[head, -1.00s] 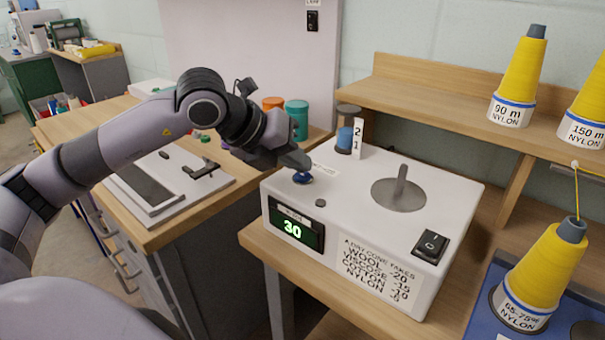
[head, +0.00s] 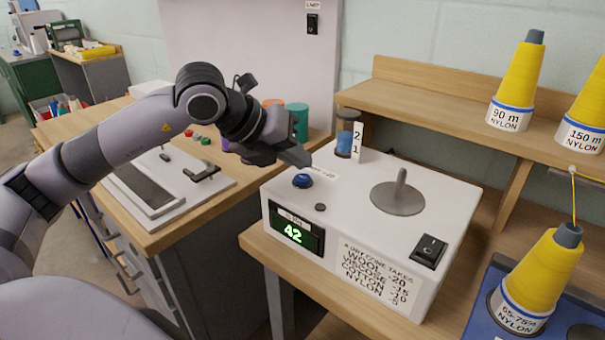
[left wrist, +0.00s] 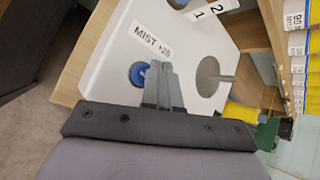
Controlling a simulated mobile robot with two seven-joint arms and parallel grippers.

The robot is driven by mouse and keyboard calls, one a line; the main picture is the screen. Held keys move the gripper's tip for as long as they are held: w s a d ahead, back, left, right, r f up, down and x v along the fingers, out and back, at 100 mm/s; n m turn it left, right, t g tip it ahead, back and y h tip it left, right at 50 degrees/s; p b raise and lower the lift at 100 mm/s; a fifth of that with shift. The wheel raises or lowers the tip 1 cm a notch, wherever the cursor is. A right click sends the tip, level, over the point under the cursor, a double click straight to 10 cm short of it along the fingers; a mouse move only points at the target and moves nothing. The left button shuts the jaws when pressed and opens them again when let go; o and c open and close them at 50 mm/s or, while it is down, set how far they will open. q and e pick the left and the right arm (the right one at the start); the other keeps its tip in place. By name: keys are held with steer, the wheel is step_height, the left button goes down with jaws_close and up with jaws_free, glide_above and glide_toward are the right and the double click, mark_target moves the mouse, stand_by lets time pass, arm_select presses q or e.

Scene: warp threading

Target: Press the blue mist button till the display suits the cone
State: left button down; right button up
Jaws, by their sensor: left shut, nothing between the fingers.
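The blue mist button (head: 302,181) sits on top of the white machine (head: 345,190). The display (head: 296,231) on the machine's front reads 42 in green. My left gripper (head: 304,160) is shut and empty, just above and behind the button, apart from it in the head view. In the left wrist view the shut fingers (left wrist: 160,80) partly cover the button (left wrist: 139,74), beside a label (left wrist: 152,39) reading MIST and a number. The yellow cone (head: 550,280) at the right front bears a 65-75% NYLON label. My right gripper is not in view.
The machine's front has a printed list (head: 376,275) of wool, viscose, cotton and nylon values. A black rocker switch (head: 429,251), a metal spindle (head: 400,190) and a small blue-filled cylinder (head: 347,137) are on top. More yellow cones (head: 517,80) stand on the shelf.

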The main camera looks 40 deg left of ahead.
mark_target(296, 179)
arm_select(q)
steer(key=shift+r+p, duration=1.9)
steer(key=shift+r, duration=0.7)
steer(key=shift+f, duration=0.1)
steer(key=shift+s, duration=0.1)
